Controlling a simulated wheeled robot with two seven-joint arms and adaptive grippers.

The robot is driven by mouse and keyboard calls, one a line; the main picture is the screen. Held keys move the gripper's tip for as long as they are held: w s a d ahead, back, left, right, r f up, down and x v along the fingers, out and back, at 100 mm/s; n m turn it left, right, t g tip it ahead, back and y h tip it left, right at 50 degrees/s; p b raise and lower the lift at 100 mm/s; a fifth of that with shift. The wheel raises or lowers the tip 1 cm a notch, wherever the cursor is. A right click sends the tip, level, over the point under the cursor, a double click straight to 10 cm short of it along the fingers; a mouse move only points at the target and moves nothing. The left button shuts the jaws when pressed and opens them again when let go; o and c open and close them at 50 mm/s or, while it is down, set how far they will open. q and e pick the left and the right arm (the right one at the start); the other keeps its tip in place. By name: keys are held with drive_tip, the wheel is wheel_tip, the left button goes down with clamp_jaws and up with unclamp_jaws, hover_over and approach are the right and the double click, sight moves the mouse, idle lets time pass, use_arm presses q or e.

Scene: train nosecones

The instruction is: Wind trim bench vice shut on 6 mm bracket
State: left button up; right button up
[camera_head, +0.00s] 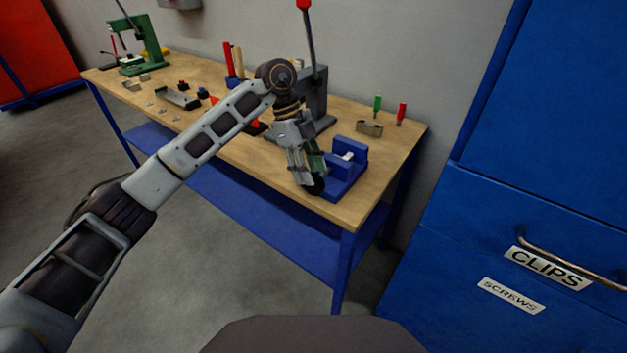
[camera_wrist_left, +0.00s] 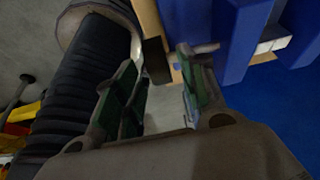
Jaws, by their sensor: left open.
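The blue trim bench vice (camera_head: 352,158) stands near the front right of the wooden bench. A small pale piece, perhaps the bracket (camera_head: 347,156), shows between its jaws; it also shows in the left wrist view (camera_wrist_left: 272,42). My left gripper (camera_head: 310,178) points down at the vice's front left side, its green-padded fingers open. A dark round end (camera_head: 315,187), perhaps the vice's handle, is at its fingertips. In the left wrist view a dark block (camera_wrist_left: 156,60) lies between or just beyond the fingertips; I cannot tell whether they touch it. My right gripper is out of view.
A grey lever press (camera_head: 313,95) stands behind my left wrist. A metal block (camera_head: 369,128) and green and red-handled tools (camera_head: 401,113) are at the back right. A green press (camera_head: 140,45) and small parts lie left. Blue drawers (camera_head: 530,230) stand right of the bench (camera_head: 385,172).

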use_arm(q)
drive_tip(key=shift+x, duration=1.7)
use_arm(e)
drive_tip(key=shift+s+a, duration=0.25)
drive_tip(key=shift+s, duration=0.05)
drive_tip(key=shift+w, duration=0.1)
use_arm(q)
clamp_jaws()
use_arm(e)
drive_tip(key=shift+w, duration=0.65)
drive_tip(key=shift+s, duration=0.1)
